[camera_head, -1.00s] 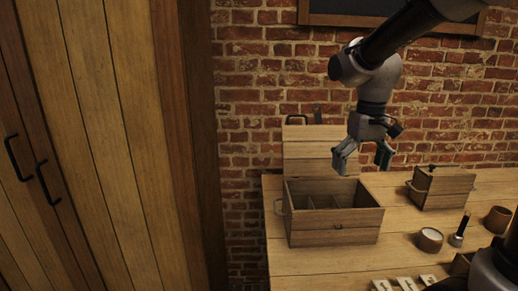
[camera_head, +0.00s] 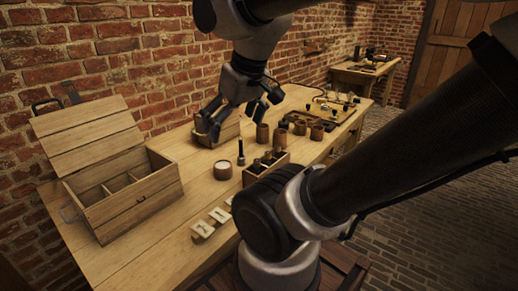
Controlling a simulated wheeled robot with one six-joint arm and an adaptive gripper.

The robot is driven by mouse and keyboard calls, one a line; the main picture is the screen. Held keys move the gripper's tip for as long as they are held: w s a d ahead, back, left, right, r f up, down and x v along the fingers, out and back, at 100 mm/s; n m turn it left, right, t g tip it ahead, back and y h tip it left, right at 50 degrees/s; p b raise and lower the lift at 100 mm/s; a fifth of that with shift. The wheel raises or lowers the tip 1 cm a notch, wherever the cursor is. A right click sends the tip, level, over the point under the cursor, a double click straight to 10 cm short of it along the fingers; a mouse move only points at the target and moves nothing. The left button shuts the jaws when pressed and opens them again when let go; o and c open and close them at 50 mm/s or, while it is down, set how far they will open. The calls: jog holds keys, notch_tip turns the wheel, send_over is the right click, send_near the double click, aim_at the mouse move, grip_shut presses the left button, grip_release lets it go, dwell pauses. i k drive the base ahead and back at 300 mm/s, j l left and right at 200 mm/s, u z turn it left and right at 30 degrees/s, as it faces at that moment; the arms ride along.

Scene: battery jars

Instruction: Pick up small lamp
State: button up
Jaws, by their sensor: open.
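A slim dark upright object with a pale lower end (camera_head: 241,153) stands on the wooden table, right of a round cup with a white top. It looks like a small torch; I cannot tell whether it is the small lamp. Several small dark pieces stand on a flat board (camera_head: 345,115) farther back and are too small to identify. My gripper (camera_head: 235,118) is open and empty, its fingers pointing down.
An open compartmented wooden box (camera_head: 140,202) stands at left. The white-topped cup (camera_head: 222,170), a divided tray (camera_head: 263,168) and several brown cups (camera_head: 300,127) crowd the middle. Pale cards (camera_head: 203,229) lie near the front edge. A second table (camera_head: 364,76) stands farther back.

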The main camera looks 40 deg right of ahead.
aim_at(277, 148)
jog(key=k+j+z, duration=0.1)
jog(key=z, duration=0.3)
jog(key=j+z, duration=0.1)
jog(key=z, duration=0.35)
jog(key=k+z, duration=0.15)
jog(key=z, duration=0.25)
